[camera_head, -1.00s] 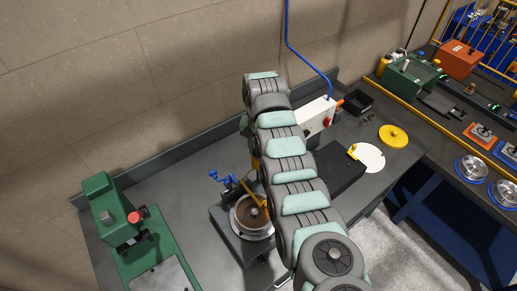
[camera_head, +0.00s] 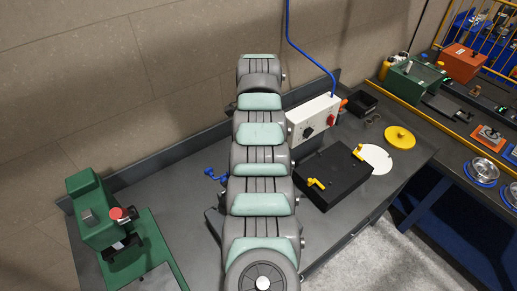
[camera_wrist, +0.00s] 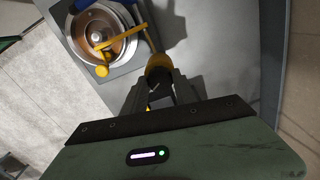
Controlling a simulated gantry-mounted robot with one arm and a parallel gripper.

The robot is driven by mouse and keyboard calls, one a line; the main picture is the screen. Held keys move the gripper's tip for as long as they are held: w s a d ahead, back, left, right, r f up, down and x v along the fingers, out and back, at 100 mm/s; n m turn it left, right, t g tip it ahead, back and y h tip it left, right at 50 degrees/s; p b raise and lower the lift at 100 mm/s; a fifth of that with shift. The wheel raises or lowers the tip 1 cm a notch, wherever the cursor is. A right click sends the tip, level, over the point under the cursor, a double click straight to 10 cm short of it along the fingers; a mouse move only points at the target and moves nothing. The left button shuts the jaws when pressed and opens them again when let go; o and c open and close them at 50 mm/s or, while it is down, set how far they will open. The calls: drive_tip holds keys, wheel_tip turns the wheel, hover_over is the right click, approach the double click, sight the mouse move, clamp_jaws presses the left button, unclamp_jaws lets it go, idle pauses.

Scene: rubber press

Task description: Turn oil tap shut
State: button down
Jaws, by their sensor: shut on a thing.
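My gripper (camera_wrist: 158,88) is in the lower middle of the wrist view. Its fingers are closed about a rounded yellow piece (camera_wrist: 158,66), which shows just beyond the fingertips. I cannot tell for certain whether this piece is the oil tap's handle. Above and left of it, a round steel dish (camera_wrist: 130,51) with a brown inside carries a yellow lever (camera_wrist: 121,41) across it and a yellow knob (camera_wrist: 101,71) at its edge. In the head view my arm hides the gripper and the dish. A small blue fitting (camera_head: 214,175) shows just left of the arm.
A green press (camera_head: 92,222) with a red button stands at the left. A white control box (camera_head: 314,118), a black box (camera_head: 332,180) with yellow handles, and a yellow disc (camera_head: 399,137) lie to the right. The wall is close behind the bench.

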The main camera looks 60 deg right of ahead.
drive_tip(key=m+b, duration=0.1)
drive_tip(key=m, duration=0.4)
drive_tip(key=shift+m, duration=0.3)
idle(0.5)
drive_tip(key=c, duration=1)
unclamp_jaws()
wheel_tip(320, 180, up, 11)
drive_tip(key=shift+b, duration=0.35)
drive_tip(key=shift+s, duration=0.1)
